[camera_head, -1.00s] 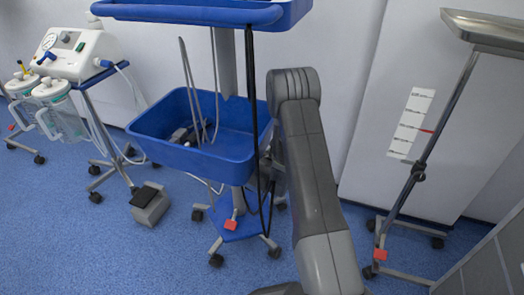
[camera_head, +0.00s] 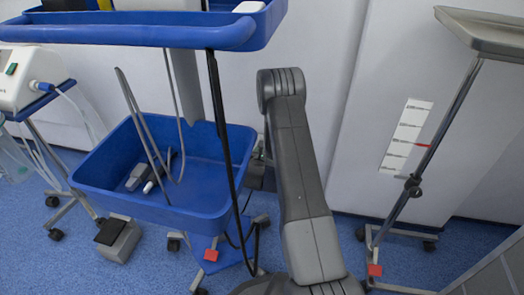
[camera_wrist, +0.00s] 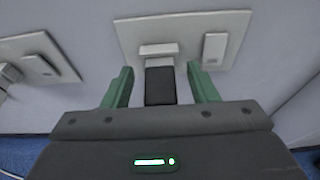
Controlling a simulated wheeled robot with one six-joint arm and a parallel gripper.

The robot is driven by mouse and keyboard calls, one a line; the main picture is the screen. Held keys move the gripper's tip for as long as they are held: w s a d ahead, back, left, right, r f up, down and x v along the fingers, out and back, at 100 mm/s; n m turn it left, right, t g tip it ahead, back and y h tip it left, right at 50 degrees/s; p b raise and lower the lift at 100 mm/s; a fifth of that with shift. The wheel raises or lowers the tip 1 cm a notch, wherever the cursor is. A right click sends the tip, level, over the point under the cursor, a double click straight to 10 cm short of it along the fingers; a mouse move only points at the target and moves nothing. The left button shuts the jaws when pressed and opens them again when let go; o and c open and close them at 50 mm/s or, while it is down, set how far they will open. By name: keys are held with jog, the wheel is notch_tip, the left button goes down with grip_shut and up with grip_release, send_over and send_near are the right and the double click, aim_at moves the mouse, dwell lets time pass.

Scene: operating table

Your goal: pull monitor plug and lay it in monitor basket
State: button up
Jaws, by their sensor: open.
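In the wrist view a black plug (camera_wrist: 160,86) sits at a pale wall socket plate (camera_wrist: 128,30). My gripper (camera_wrist: 160,78) is open, with one green finger on each side of the plug. Gaps show between the fingers and the plug. In the head view my arm hides the gripper and the plug. The blue basket (camera_head: 140,206) hangs low on the blue trolley, left of my arm. Grey and white items and looped cables lie in it.
A second wall plate (camera_wrist: 38,62) is at the left in the wrist view. A dark cable (camera_head: 222,140) hangs beside the basket. A metal stand (camera_head: 440,125) is at the right. A suction unit (camera_head: 30,80) is at the far left. Blue floor shows between them.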

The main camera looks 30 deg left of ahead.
jog(key=shift+w, duration=0.2)
jog(key=c, duration=1.1)
grip_shut()
jog(key=shift+r+g+p, duration=0.15)
jog(key=shift+g+p, duration=0.15)
jog(key=shift+p, duration=0.05)
jog(key=shift+s, duration=0.1)
jog(key=shift+s+d+b, duration=0.1)
jog(key=shift+s+b, duration=0.55)
jog(key=shift+b, duration=0.05)
